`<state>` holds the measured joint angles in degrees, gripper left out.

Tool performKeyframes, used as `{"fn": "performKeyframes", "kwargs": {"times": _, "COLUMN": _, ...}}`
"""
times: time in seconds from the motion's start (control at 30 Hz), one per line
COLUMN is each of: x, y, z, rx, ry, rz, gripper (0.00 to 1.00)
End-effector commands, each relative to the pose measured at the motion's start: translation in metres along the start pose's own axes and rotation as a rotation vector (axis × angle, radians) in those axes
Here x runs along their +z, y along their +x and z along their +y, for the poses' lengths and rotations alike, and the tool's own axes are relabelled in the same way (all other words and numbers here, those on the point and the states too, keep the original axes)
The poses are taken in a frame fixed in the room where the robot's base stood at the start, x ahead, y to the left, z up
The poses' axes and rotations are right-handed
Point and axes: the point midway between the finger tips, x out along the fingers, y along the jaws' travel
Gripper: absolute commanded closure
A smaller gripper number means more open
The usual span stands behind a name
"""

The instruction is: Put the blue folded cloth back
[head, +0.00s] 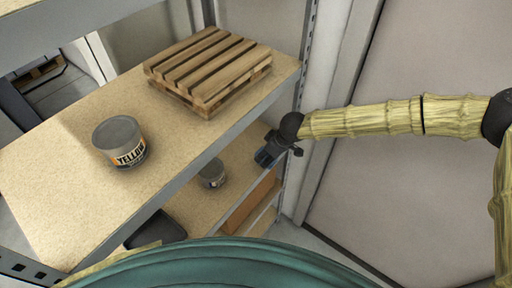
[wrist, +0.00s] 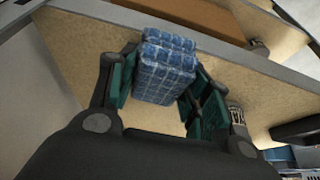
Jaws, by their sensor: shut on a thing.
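The blue folded cloth (wrist: 166,66) has a checked pattern and sits between the green-padded fingers of my gripper (wrist: 160,85) in the wrist view. The gripper is shut on it. In the head view, my gripper (head: 270,153) is at the front edge of the shelving unit, near its right post, lower than the upper board. Only a small dark blue part of the cloth (head: 264,157) shows there. A tan shelf board (wrist: 75,50) lies behind the cloth in the wrist view; I cannot tell whether the cloth touches it.
The upper shelf (head: 65,185) holds a yellow-labelled can (head: 119,141) and a small wooden pallet (head: 209,70). A grey can (head: 212,174) and a black item (head: 155,229) are on the lower shelf. An orange-brown box (head: 250,203) is below. The right post is close to my gripper.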

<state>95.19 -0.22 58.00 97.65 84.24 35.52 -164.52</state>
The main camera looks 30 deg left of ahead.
Motion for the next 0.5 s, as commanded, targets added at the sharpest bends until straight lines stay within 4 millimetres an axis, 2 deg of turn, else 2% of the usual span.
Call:
{"fn": "performKeyframes", "kwargs": {"times": 0.27, "x": -0.02, "y": 0.006, "z": -0.001, "rx": 0.0, "ry": 0.0, "rz": 0.0, "gripper": 0.75}}
{"fn": "performKeyframes", "kwargs": {"times": 0.47, "x": -0.051, "y": 0.018, "z": -0.002, "rx": -0.002, "ry": 0.0, "rz": 0.0, "gripper": 0.75}}
{"fn": "performKeyframes", "kwargs": {"times": 0.5, "x": -0.048, "y": 0.021, "z": -0.001, "rx": -0.002, "ry": 0.003, "rz": -0.001, "gripper": 0.75}}
